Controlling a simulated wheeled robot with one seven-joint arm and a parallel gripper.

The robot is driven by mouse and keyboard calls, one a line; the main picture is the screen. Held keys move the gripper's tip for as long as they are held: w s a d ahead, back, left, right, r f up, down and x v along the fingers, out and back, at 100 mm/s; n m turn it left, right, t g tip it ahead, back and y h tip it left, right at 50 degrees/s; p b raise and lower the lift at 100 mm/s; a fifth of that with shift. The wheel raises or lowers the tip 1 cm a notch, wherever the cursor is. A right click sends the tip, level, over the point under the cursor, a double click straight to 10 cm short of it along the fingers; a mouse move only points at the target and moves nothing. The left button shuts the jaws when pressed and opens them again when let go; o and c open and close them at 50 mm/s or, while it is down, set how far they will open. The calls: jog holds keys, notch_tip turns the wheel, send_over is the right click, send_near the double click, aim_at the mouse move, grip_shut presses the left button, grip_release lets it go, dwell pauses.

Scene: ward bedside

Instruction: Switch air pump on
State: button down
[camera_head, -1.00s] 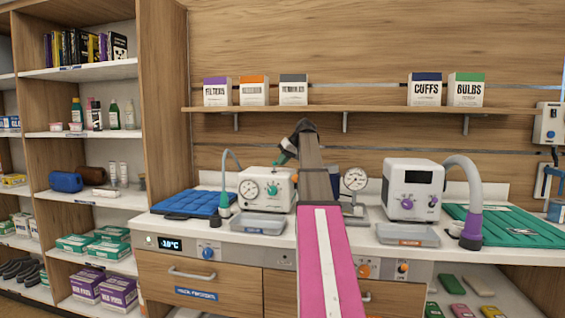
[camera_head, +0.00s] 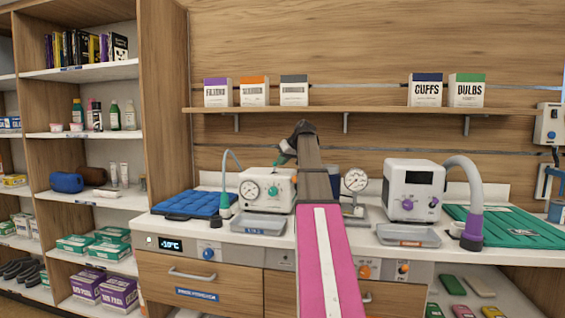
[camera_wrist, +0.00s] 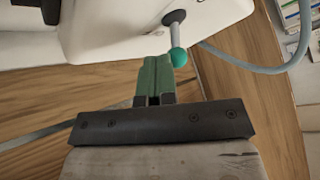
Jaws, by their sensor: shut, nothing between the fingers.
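A white box unit with a round gauge and a teal knob (camera_head: 250,188) stands left of centre on the counter. A second white unit (camera_head: 413,188) with a dark display and purple knobs stands to the right.
A grey tray (camera_head: 258,226) lies before the left unit, another (camera_head: 408,236) before the right one. A blue pad (camera_head: 190,204) lies left and a green mat (camera_head: 510,230) right. A gauge (camera_head: 355,180) stands behind my arm. A shelf (camera_head: 350,109) with boxes runs above.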

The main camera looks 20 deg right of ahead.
aim_at(276, 164)
jog(key=shift+s+a+n+t+h, duration=0.3)
jog(key=shift+s+t+h, duration=0.15)
jog(key=shift+t, duration=0.3)
jog(key=shift+s+a+n+t+h, duration=0.35)
jog(key=shift+s+t, duration=0.15)
jog(key=shift+t, duration=0.25)
jog(key=shift+s+a+n+t, duration=0.1)
jog(key=shift+s+n+t, duration=0.15)
jog(key=shift+t, duration=0.25)
jog(key=shift+s+a+f, duration=0.1)
jog(key=shift+s+a, duration=0.05)
jog(key=shift+r, duration=0.85)
